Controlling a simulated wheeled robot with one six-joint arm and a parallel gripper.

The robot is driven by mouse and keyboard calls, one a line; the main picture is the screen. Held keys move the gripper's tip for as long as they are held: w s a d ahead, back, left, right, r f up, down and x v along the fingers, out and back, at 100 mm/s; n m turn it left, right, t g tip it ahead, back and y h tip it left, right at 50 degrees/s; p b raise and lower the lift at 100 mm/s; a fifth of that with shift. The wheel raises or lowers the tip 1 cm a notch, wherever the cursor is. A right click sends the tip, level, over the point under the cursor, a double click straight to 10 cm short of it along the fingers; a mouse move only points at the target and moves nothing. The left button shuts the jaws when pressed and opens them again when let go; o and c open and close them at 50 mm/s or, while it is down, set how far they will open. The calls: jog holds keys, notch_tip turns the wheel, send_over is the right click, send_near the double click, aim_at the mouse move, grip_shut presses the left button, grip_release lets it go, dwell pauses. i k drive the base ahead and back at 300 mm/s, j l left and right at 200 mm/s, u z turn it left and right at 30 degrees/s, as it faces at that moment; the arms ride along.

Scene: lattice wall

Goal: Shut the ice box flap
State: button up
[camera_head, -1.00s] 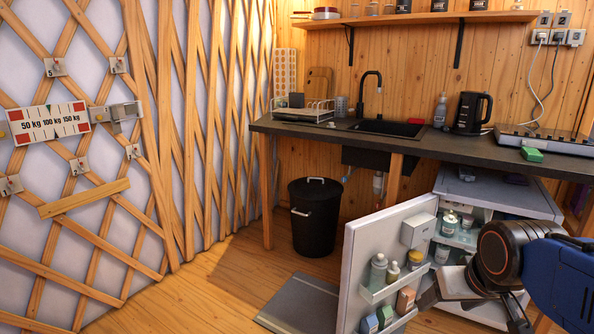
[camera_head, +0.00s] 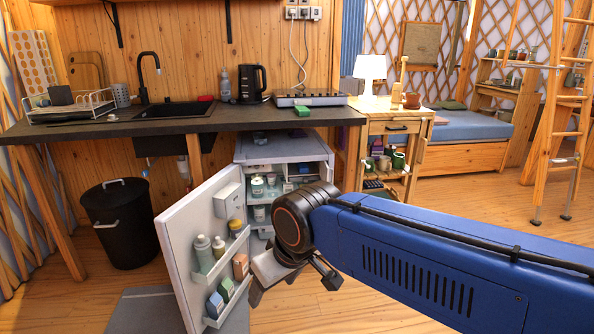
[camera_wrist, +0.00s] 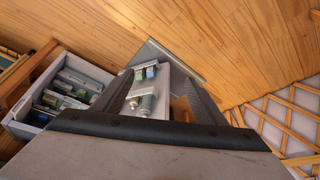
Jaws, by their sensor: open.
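The fridge (camera_head: 270,148) stands under the counter's right end with its white door (camera_head: 180,225) swung wide open. The ice box (camera_head: 318,168) seems to be the pale compartment at the upper right inside. Its flap cannot be told apart clearly, and my arm hides the fridge's lower right. My gripper (camera_head: 290,284) is open and empty, low in front of the fridge, right of the door. In the wrist view my gripper's dark fingers (camera_wrist: 162,88) are spread, with the door and its bottles (camera_wrist: 146,98) beyond them. The fridge interior (camera_wrist: 65,92) appears to show at the left.
The door shelves hold several bottles and boxes (camera_head: 226,288). A jar (camera_head: 257,187) stands inside the fridge. A black bin (camera_head: 120,225) is left of the door. A wooden side table (camera_head: 395,128) stands right of the fridge. Floor is clear at the right.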

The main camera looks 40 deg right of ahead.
aim_at(324, 168)
jog(key=l, duration=1)
jog(key=i+l, duration=0.1)
jog(key=l, duration=1.9)
jog(key=i+l, duration=0.1)
jog(key=l, duration=0.9)
jog(key=z, duration=0.05)
